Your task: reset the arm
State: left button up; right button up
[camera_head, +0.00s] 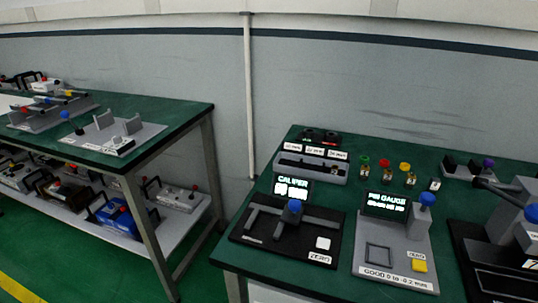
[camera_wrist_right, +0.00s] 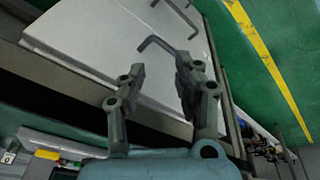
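My right gripper (camera_wrist_right: 157,70) shows in the right wrist view. Its two dark grey fingers stand apart with nothing held between them. Behind the fingers are a white panel (camera_wrist_right: 90,35) and thin grey bent rods (camera_wrist_right: 168,42). No object touches the fingertips. Neither gripper shows in the head view, and the left gripper is in no frame.
The right green table (camera_head: 293,145) carries a caliper station (camera_head: 290,225), a pin gauge station (camera_head: 397,240) and several small colored-top pins (camera_head: 384,168). The left table (camera_head: 185,115) holds grey fixtures, with a loaded shelf (camera_head: 165,225) below. Green floor lies between the tables.

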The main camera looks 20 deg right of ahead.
jog(key=s+d+f+b, duration=0.1)
jog(key=s+f+b, duration=0.3)
jog(key=f, duration=0.7)
jog(key=s+f+b, duration=0.3)
jog(key=s+f, duration=0.2)
jog(key=f, duration=0.7)
jog(key=s+f+g+b, duration=0.1)
jog(key=s+f+b, duration=0.4)
jog(key=s+f, duration=0.6)
jog(key=shift+s+d+f+g, duration=0.25)
jog(key=shift+s+f+g, duration=0.15)
jog(key=shift+f, duration=0.35)
